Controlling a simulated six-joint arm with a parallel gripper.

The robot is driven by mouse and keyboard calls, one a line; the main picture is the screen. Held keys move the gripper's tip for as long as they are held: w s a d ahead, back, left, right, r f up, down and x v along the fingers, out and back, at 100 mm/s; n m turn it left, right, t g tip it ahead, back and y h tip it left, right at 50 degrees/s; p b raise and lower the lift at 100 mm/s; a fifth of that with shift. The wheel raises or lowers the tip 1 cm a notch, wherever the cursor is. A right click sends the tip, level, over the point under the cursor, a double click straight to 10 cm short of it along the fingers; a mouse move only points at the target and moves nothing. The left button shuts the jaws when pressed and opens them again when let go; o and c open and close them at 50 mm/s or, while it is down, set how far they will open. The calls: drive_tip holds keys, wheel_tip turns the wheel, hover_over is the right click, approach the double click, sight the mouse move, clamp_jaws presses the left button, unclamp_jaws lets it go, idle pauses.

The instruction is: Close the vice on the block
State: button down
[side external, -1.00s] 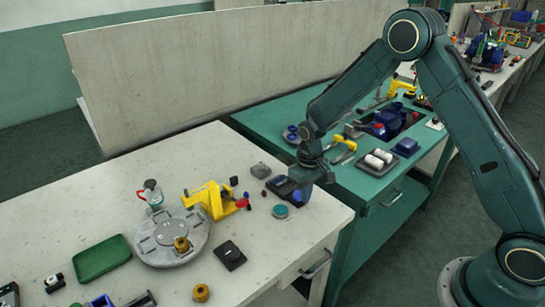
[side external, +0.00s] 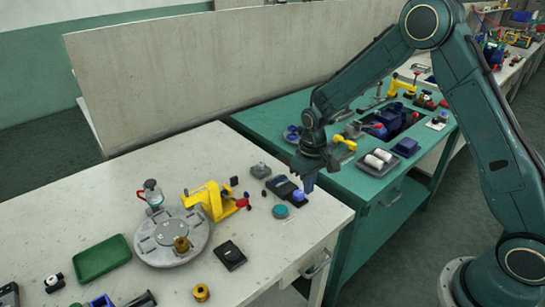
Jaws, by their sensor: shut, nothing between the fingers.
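My gripper (side external: 308,184) points down over the right end of the white table, with its fingers together and nothing in them. Just left of and below it lies a dark, low device (side external: 281,187) with a blue block-like piece (side external: 299,196) at its near right end. I cannot tell whether these are the vice and the block, or whether my fingertips touch them. A yellow clamp-like device (side external: 207,198) with a red knob (side external: 242,203) stands further left, beside the grey round plate. No jaw gap can be made out in this view.
A teal disc (side external: 280,211) lies close to the gripper. A grey round plate (side external: 152,247), a green tray (side external: 101,257) and a black box (side external: 230,255) are further left. The green bench (side external: 340,212) behind holds a yellow-handled tool (side external: 345,142) and white rollers (side external: 378,158). The front right corner is clear.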

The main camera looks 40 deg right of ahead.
drive_tip(key=shift+r, duration=1.25)
drive_tip(key=shift+r, duration=0.15)
